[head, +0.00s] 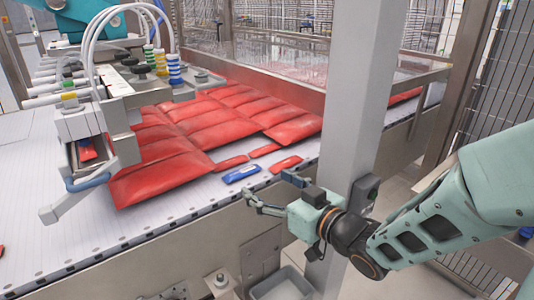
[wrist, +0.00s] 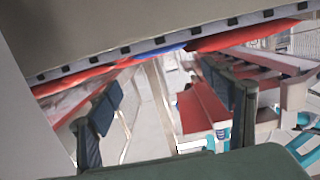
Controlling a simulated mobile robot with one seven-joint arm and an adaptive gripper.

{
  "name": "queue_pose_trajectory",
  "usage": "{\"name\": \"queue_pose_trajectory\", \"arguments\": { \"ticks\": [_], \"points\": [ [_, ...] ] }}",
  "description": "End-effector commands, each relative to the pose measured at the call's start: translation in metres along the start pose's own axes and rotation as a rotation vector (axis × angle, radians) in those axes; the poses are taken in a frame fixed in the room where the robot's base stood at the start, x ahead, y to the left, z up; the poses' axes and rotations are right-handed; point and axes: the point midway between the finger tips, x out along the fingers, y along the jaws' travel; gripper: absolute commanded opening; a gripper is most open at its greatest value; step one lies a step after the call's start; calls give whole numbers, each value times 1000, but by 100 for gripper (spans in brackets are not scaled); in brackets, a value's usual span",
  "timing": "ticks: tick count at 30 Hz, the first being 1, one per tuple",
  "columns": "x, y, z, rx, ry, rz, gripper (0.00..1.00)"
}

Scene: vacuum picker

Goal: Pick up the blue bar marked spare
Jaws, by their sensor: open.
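The blue bar (head: 241,173) with a white label lies flat near the conveyor's front edge. Its print is too small to read in the head view. My gripper (head: 268,188) is open and empty beside the conveyor's front edge, in front and to the right of the bar, apart from it. In the wrist view, my open fingers (wrist: 170,108) stand wide apart with nothing held between them. A blue sliver (wrist: 173,48), probably the bar, shows past the conveyor edge there; most of it is hidden.
Red bars (head: 285,164) lie right of the blue bar, and large red packs (head: 165,178) behind it. A grey post (head: 352,110) stands close beside my arm. The picker head (head: 105,105) hangs at left. The belt's front left (head: 60,225) is mostly clear.

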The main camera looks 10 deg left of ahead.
Motion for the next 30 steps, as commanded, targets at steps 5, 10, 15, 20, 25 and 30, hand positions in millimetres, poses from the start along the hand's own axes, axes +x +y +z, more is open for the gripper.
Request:
{"name": "queue_pose_trajectory", "arguments": {
  "ticks": [5,10,15,20,25,30],
  "points": [
    [9,-1,-2,4,-6,0,74],
    [29,-1,5,-1,-6,1,74],
    [40,-1,4,-1,-7,2,74],
    [59,-3,7,0,-6,1,74],
    [84,-3,7,0,-6,1,74],
    [92,-3,6,0,-8,3,74]
  ]
}}
